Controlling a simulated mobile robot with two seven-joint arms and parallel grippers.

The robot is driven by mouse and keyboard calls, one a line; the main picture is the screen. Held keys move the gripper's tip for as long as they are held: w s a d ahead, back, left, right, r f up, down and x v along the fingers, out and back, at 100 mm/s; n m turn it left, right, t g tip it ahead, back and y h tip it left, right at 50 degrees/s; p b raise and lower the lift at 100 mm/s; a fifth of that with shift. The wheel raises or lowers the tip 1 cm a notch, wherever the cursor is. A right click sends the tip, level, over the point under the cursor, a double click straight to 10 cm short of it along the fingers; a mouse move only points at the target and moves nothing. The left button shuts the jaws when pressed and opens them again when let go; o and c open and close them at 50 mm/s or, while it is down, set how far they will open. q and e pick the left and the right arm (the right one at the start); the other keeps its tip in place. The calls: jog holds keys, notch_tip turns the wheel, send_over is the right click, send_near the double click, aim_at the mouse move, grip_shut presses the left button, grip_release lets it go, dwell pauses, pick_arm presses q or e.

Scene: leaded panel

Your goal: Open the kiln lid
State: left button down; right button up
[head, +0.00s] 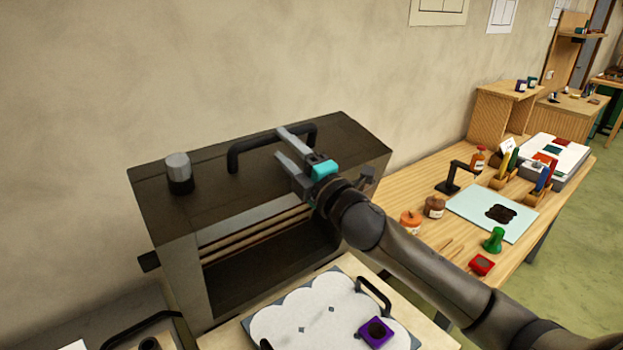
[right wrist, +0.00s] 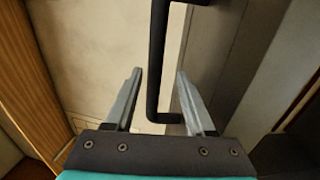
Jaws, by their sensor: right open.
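The kiln (head: 180,235) is a dark box against the wall, with an open-looking front and brownish bars inside. Its dark lid (head: 345,135) lies flat on top, with a black bar handle (head: 245,150). My right gripper (head: 280,144) is open over the handle's right part, its two fingers apart. In the right wrist view, the handle (right wrist: 157,60) runs between the two open fingers (right wrist: 158,75), and I see no clear contact. The fingers and wrist hide part of the handle and lid. My left gripper is not in view.
A grey-capped cylinder (head: 179,172) stands on the kiln's left top. In front is a white board (head: 290,312) with a handle and a purple block (head: 376,332). At right, a wooden table (head: 455,210) holds jars, a pale mat (head: 480,205) and tools.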

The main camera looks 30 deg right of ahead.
jog(key=b+v, duration=0.2)
jog(key=v, duration=0.6)
jog(key=shift+s, duration=0.25)
jog(key=shift+f, duration=0.1)
